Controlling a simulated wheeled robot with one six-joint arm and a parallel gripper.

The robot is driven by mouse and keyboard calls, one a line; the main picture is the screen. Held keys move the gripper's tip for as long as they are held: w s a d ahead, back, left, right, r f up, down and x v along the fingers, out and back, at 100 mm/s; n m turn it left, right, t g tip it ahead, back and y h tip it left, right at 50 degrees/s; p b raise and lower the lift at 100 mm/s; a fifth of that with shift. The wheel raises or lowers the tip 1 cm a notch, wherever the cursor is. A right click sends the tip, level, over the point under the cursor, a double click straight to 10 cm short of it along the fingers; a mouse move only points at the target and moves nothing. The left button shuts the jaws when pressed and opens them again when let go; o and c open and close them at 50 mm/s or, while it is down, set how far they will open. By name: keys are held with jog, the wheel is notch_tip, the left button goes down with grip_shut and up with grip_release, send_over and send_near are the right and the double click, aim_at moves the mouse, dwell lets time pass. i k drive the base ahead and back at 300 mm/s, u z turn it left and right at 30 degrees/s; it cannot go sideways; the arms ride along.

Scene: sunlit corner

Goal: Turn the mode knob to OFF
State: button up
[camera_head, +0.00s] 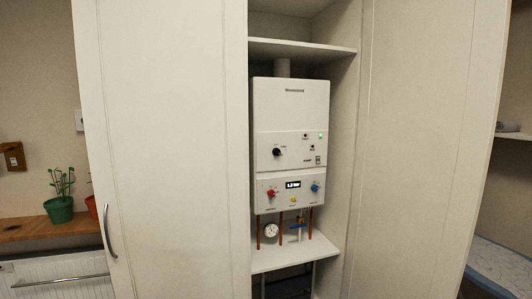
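A white boiler (290,120) hangs inside an open cupboard, in the middle of the head view. A black knob (277,152) sits on its middle panel at the left; it looks like the mode knob. Its markings are too small to read, so I cannot tell its setting. Below are a red knob (271,193), a blue knob (315,188), a yellow button (293,200) and a lit display (293,184). A green light (320,135) glows at the upper right of the panel. My gripper is not in view.
A cupboard door (165,140) with a handle (107,230) stands left of the opening, and a white panel (430,130) stands right. A gauge (270,230) and copper pipes (281,228) are below the boiler. Potted plants (59,209) stand on a wooden shelf (40,228) at left.

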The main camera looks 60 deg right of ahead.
aim_at(276, 152)
jog(key=z, duration=0.5)
jog(key=i, duration=0.95)
jog(key=z, duration=0.9)
